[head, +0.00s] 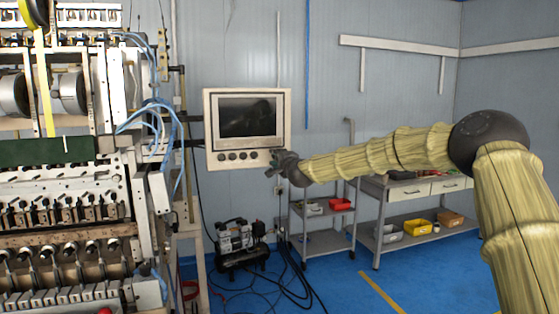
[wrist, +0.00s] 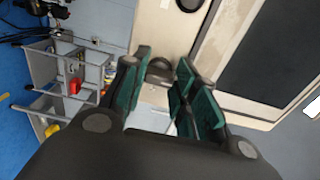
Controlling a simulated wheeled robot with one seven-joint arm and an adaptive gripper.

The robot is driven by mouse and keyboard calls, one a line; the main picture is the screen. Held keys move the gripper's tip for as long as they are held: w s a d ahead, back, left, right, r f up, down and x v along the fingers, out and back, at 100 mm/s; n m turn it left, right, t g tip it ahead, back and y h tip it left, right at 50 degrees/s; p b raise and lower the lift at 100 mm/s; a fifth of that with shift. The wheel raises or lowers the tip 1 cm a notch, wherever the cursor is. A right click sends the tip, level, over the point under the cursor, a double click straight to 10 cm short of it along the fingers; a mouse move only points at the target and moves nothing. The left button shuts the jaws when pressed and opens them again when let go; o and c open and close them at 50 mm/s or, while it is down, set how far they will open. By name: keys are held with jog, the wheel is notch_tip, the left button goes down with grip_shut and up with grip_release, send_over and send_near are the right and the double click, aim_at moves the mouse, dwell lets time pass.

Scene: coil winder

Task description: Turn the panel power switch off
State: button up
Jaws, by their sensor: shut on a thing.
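The control panel (head: 213,107) is a beige box with a dark screen (head: 248,117) and a row of dark round knobs (head: 233,156) below it. My gripper (head: 276,162) is at the panel's lower right corner. In the wrist view its green-padded fingers (wrist: 160,88) stand on both sides of a dark knob (wrist: 160,66) on the beige panel face (wrist: 152,30), shut on it. This knob appears to be the power switch. The fingers partly hide it, so its turned position cannot be read. In the head view my gripper hides it.
A large winding machine (head: 65,235) stands at left. A small compressor (head: 240,240) with loose cables sits on the floor below the panel. A grey cart (head: 325,242) and a workbench (head: 420,240) with bins stand behind my arm. The blue floor at front centre is mostly clear.

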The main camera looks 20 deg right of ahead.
jog(key=o, duration=1)
jog(key=shift+s, duration=0.1)
jog(key=s, duration=1.1)
jog(key=shift+s+d, duration=0.25)
jog(key=shift+s, duration=0.15)
